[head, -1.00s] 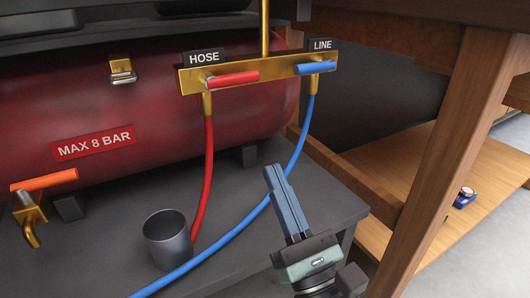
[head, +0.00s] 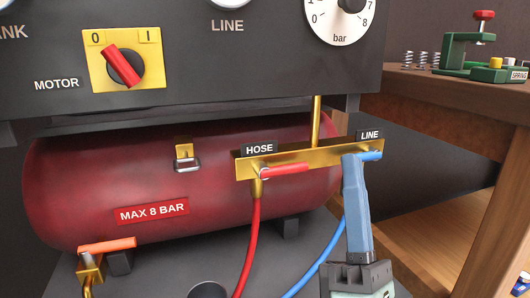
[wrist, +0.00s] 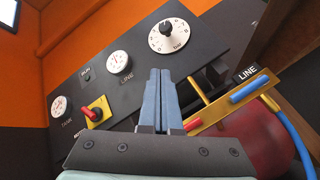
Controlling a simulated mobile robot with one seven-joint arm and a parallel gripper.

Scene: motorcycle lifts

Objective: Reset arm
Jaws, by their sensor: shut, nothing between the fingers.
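My gripper (head: 351,160) is shut and empty, its blue-grey fingers pointing up in the head view. Its fingertips overlap the left part of the blue LINE lever (head: 371,155) there; whether they touch cannot be told from this view. In the wrist view the shut fingers (wrist: 160,72) point toward the dark gauge panel, and the blue lever (wrist: 249,92) is to their right, apart from them in the picture.
A brass manifold (head: 243,169) carries the red HOSE lever (head: 286,169) and the blue one. The red tank (head: 110,180) lies behind. Above is a dark panel with the red motor switch (head: 123,66) and gauges. A wooden bench (head: 488,99) stands at right.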

